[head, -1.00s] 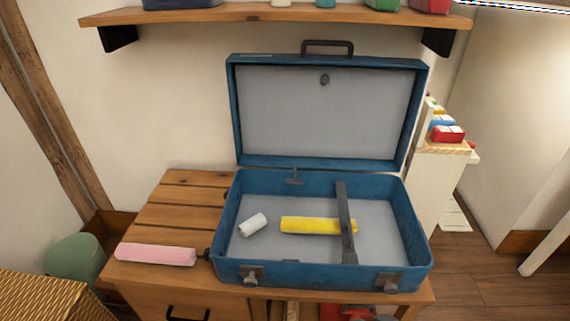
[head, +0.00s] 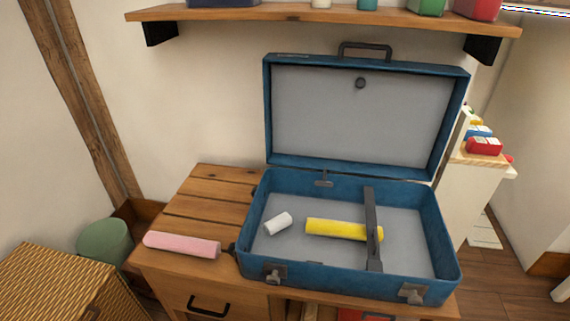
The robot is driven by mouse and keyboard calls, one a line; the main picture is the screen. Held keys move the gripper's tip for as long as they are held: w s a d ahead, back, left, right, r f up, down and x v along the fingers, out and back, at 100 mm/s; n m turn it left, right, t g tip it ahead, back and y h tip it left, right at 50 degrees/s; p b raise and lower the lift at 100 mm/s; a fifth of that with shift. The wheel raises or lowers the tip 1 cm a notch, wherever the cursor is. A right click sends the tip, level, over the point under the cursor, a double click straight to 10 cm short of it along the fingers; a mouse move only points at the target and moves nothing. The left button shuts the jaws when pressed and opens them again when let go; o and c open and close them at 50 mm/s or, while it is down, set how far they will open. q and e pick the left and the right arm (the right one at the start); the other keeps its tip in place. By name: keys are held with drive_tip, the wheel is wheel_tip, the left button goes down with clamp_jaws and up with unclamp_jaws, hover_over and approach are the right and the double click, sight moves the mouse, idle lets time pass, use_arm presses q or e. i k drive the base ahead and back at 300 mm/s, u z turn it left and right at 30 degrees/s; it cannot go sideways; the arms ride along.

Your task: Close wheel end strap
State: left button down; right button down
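An open blue case (head: 348,287) stands on a wooden cabinet, its lid (head: 365,118) upright at the back. A dark strap (head: 371,225) runs front to back across the right part of the case's inside. A yellow cylinder (head: 335,229) lies in the case, with its right end under or against the strap. A small white cylinder (head: 278,223) lies loose to its left. A dark strap-like piece (head: 233,249) sticks out at the case's left side. Neither gripper shows in the head view.
A pink cylinder (head: 182,245) lies on the wooden cabinet top (head: 205,205), left of the case. A shelf (head: 320,16) holding several items hangs above the lid. A wicker box (head: 60,285) and green bin (head: 104,240) stand at left. Colored blocks (head: 484,146) sit on a stand at right.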

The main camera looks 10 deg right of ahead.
sight(324, 183)
drive_tip(key=u, duration=0.3)
drive_tip(key=i, duration=0.15)
drive_tip(key=z, duration=1.05)
